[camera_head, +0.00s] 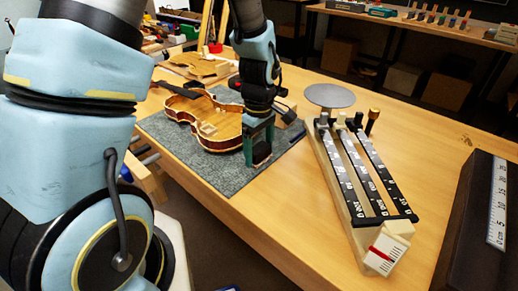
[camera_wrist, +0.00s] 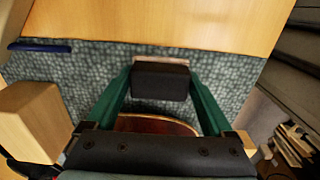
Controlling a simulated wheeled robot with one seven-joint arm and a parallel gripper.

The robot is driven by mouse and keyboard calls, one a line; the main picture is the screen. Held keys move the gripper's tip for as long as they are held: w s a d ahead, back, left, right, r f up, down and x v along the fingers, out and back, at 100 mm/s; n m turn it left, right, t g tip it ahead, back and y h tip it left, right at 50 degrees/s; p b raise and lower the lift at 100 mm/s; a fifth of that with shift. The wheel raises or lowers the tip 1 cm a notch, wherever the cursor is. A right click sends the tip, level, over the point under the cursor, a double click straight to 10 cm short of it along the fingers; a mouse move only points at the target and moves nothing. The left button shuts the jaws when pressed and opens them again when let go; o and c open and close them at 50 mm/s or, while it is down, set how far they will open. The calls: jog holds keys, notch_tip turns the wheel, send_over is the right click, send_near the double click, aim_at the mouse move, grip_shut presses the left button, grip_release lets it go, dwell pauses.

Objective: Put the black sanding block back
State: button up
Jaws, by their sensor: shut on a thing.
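The black sanding block (camera_wrist: 160,82) is held between the two green fingers of my gripper (camera_wrist: 160,74) in the wrist view, with a pale strip along its far edge. In the head view, my gripper (camera_head: 259,148) points down over the grey mat (camera_head: 224,180), just right of the violin body (camera_head: 213,128), and the dark block (camera_head: 262,154) shows between its fingers. The block is at or just above the mat; I cannot tell whether it touches.
A long pale rack (camera_head: 344,215) with black labelled strips stands right of the mat, a round grey disc (camera_head: 330,95) behind it. A dark case with a ruler (camera_head: 497,207) lies at far right. A wooden block (camera_wrist: 35,118) is at left in the wrist view. Bare bench lies between mat and rack.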

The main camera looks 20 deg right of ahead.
aim_at(259, 148)
jog(key=shift+f, duration=0.2)
jog(key=shift+f, duration=0.15)
jog(key=o, duration=1.2)
notch_tip(259, 148, up, 13)
jog(key=a+m, duration=0.2)
jog(key=a, duration=0.6)
jog(key=a+f+m+t, duration=0.1)
jog(key=a+m, duration=0.1)
jog(key=a, duration=0.7)
jog(key=w+a+m+b, duration=0.1)
jog(key=a+m, duration=0.2)
jog(key=a, duration=0.5)
jog(key=shift+w+a+f+t, duration=0.1)
jog(key=shift+a+f+t, duration=0.1)
jog(key=shift+f+t, duration=0.1)
